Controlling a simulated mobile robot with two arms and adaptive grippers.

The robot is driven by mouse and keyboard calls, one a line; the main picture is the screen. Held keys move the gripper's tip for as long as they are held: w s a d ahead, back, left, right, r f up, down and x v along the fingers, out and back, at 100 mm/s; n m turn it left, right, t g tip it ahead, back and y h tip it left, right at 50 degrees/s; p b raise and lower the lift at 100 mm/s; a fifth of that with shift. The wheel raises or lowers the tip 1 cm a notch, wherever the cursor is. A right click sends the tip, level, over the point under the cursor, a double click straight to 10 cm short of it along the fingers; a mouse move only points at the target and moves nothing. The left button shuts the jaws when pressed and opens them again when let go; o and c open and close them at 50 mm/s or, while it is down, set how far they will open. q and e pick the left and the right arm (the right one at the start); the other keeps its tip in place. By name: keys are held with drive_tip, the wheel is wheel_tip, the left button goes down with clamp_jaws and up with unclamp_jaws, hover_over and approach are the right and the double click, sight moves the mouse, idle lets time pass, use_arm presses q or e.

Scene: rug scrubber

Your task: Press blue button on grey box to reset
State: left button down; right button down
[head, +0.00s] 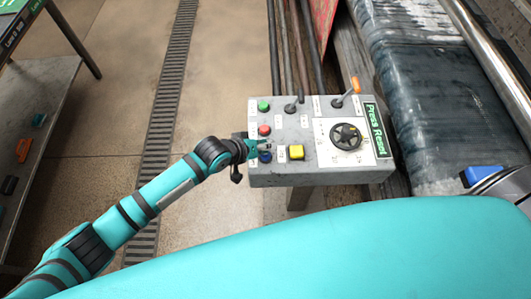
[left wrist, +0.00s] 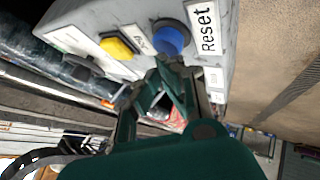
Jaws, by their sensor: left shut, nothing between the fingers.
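The grey control box (head: 320,178) stands right of centre in the head view. Its round blue button (head: 265,157) is at the lower left of its face, below a red button (head: 264,130). In the left wrist view the blue button (left wrist: 171,38) sits beside a white label reading "Reset" (left wrist: 206,28). My left gripper (head: 262,148) reaches in from the left, over the box's left edge. In the left wrist view its shut, empty fingertips (left wrist: 172,66) are just below the blue button; whether they touch it I cannot tell. My right gripper is not in view.
The box also carries a green button (head: 263,105), a yellow button (head: 296,151), a black dial (head: 345,136) and an orange-tipped lever (head: 356,85). A wet dark rug (head: 440,90) on rollers lies to the right. A metal table (head: 35,120) stands at left, with open floor between.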

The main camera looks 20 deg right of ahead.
use_arm(q)
drive_tip(key=shift+f+b, duration=0.3)
drive_tip(key=shift+f, duration=0.3)
idle(0.9)
drive_tip(key=shift+r, duration=0.15)
drive_tip(key=shift+r+p, duration=0.85)
drive_tip(key=shift+p, duration=0.15)
wheel_tip(320, 180, up, 5)
drive_tip(key=p, duration=0.5)
idle(0.4)
